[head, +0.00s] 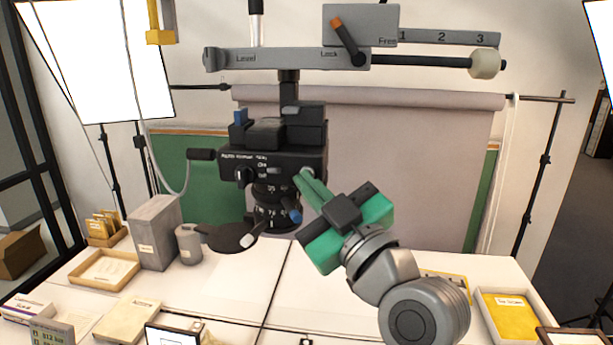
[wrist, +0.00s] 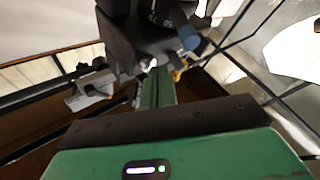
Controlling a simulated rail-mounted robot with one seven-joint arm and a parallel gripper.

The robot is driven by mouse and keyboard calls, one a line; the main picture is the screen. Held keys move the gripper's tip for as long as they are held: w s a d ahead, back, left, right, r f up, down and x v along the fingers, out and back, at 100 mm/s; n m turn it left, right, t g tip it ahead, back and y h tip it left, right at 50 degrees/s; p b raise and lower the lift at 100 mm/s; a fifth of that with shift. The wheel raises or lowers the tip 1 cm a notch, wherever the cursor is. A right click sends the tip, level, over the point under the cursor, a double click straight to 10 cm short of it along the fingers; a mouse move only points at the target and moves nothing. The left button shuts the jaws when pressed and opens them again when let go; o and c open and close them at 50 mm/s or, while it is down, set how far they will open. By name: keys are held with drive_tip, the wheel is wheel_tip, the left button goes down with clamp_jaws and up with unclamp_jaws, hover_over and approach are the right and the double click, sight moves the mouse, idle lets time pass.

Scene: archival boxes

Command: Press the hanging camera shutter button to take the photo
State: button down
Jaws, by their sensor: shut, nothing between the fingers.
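The black camera (head: 272,165) hangs lens-down from the grey overhead arm; its dark underside shows in the wrist view (wrist: 145,35). A small round silvery button (head: 308,172) sits at the right end of its front face. My green gripper (head: 304,180) reaches up from the lower right, fingers shut and empty. Its fingertips overlap the camera's front right corner just at the button; I cannot tell whether they touch it.
A grey arm with a lever (head: 347,40) is above the camera. A dark round disc (head: 233,237) on an arm sticks out below left. A grey box (head: 155,232), a canister (head: 188,243) and trays stand on the white table (head: 310,285). A yellow block (head: 160,36) hangs upper left.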

drive_tip(key=shift+w, duration=0.25)
drive_tip(key=shift+s, duration=0.15)
idle(0.3)
drive_tip(key=shift+s+a+b, duration=0.15)
drive_tip(key=shift+s+b, duration=0.15)
drive_tip(key=shift+s, duration=0.45)
drive_tip(key=s, duration=0.3)
drive_tip(key=s+a, duration=0.1)
drive_tip(key=s, duration=0.1)
idle(0.4)
